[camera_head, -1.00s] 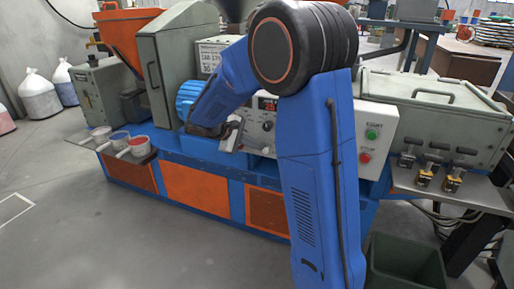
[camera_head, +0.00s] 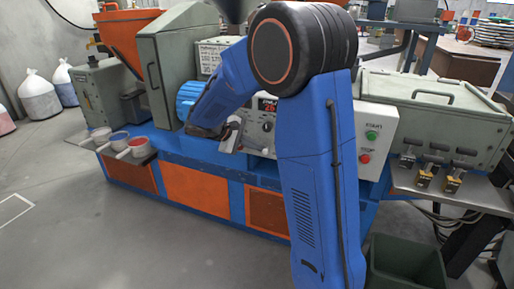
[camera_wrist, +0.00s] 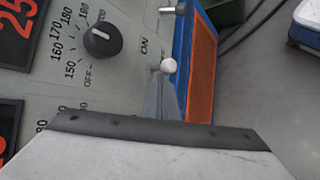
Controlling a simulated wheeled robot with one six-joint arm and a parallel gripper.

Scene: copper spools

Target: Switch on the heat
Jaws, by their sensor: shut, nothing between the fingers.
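The grey control panel (camera_wrist: 125,75) fills the upper left of the wrist view. It carries a black dial (camera_wrist: 101,40) with numbers around it and an OFF mark. A small lever with a white ball tip (camera_wrist: 168,65) shows by the ON label (camera_wrist: 145,47). My gripper (camera_wrist: 164,97) is shut and empty, with its grey fingertips just below the white ball in the picture. I cannot tell whether they touch it. In the head view my gripper (camera_head: 234,136) is at the panel front (camera_head: 257,138), left of my upright arm link, which hides part of the panel.
Red-digit displays (camera_wrist: 14,30) sit beside the dial. A second metal lever (camera_wrist: 172,10) is at the top. In the head view, green (camera_head: 372,135) and red (camera_head: 365,158) buttons are to the right. Cups (camera_head: 139,147) stand on the left ledge. A dark bin (camera_head: 405,262) is on the floor.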

